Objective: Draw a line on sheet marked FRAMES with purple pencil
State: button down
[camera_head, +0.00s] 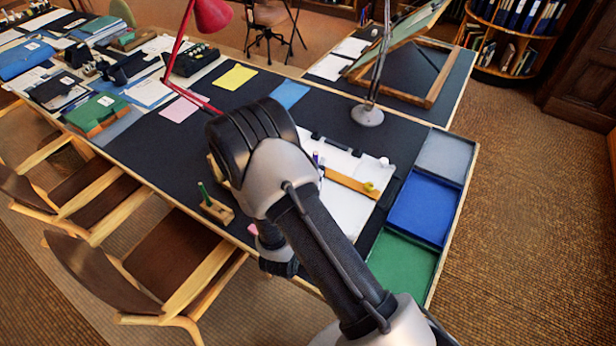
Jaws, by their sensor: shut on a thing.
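A small purple upright thing (316,158), perhaps the purple pencil, shows just right of my arm's upper joint, over a white sheet. My arm hides its lower part, and I cannot tell what holds it. The white sheet (345,208) lies on the dark desk, partly behind my arm. No FRAMES marking is readable on it. My arm reaches over the desk and hides my gripper, so its jaws do not show.
A wooden strip (350,183) lies across the white sheet. A wooden holder (218,209) with a green pencil (203,190) stands left. Grey (443,156), blue (420,208) and green (400,262) trays line the right edge. A lamp base (367,115) stands behind.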

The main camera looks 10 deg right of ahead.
jog(key=w+d+f+h+b, duration=0.1)
jog(key=w+d+f, duration=0.3)
jog(key=w+f, duration=0.1)
jog(key=w+d+f+m+g+h+b, duration=0.1)
jog(key=w+d+f, duration=0.3)
jog(key=w, duration=0.2)
jog(key=w+d+f+m+g+h+b, duration=0.1)
jog(key=w+d+f+b, duration=0.1)
jog(key=w+d+f, duration=0.2)
jog(key=shift+w+f+h, duration=0.4)
jog(key=shift+w+f, duration=0.35)
jog(key=shift+f, duration=0.1)
jog(key=w+a+b, duration=0.7)
jog(key=shift+r, duration=0.2)
jog(key=shift+w+a, duration=0.75)
jog(key=shift+w+d, duration=0.1)
jog(key=shift+d, duration=0.05)
jog(key=shift+f, duration=0.5)
jog(key=shift+s+d+p, duration=0.5)
jog(key=shift+s+d, duration=0.15)
dwell(0.6)
